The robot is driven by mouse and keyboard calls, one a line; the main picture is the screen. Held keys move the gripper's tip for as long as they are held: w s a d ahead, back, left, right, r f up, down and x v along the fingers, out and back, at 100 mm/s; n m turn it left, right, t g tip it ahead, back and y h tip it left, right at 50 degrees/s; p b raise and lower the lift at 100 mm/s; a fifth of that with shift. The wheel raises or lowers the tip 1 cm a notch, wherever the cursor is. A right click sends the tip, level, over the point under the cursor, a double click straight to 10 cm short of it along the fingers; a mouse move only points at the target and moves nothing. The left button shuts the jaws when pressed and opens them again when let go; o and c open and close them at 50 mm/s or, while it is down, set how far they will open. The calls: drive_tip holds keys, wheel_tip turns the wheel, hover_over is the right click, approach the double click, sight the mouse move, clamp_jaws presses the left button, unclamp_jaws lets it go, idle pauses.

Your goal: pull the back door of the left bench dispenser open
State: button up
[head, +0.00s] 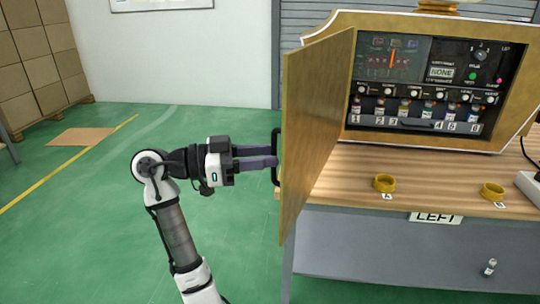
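The left bench dispenser (345,28) is a gold-framed box on a wooden bench, with a panel of knobs, lights and numbered bottles inside. Its door (318,120) is swung wide open toward me, hinged on the dispenser's left side. A dark handle (275,155) sits on the door's left face. My gripper (276,156) is at this handle from the left, its purple fingers reaching it. The fingertips are partly hidden at the handle, and I cannot tell whether they are closed on it.
The wooden bench (440,180) carries two yellow rings (384,183) (492,191) and a "LEFT" label (436,217). A small bottle (490,267) is on the grey surface below. Stacked boxes (40,60) stand at the far left.

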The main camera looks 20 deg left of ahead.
drive_tip(key=v, duration=1.2)
drive_tip(key=shift+b, duration=0.3)
